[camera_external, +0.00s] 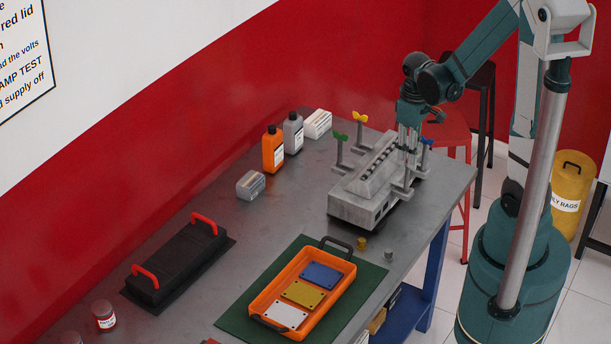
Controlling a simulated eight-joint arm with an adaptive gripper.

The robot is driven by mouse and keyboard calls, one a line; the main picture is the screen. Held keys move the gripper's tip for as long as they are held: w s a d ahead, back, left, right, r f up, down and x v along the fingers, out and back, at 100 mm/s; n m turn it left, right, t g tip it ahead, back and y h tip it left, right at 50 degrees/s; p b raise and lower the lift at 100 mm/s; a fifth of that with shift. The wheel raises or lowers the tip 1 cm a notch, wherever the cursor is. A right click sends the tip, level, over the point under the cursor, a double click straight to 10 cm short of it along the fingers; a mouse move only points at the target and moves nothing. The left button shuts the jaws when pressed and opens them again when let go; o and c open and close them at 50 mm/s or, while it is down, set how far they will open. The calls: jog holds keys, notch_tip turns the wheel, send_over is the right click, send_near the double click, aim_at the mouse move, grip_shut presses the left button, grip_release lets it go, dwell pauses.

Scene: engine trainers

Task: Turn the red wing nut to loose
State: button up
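A grey engine block (357,207) stands on the metal bench with upright posts around it. A green wing nut (340,136), a yellow wing nut (359,117) and a blue wing nut (427,142) top three of the posts. I cannot make out a red wing nut; the near post (408,186) has its top hidden behind or within my gripper. My gripper (408,151) points straight down over the near right part of the engine, at that post. Its fingers look close together, but whether they are shut on anything is not visible.
An orange tray (257,299) with coloured plates lies on a green mat (235,323). A black lid with red handles (176,262) lies to the left. Small brass (362,243) and grey (389,254) pieces lie in front.

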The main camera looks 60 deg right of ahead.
dwell(0.3)
grip_shut()
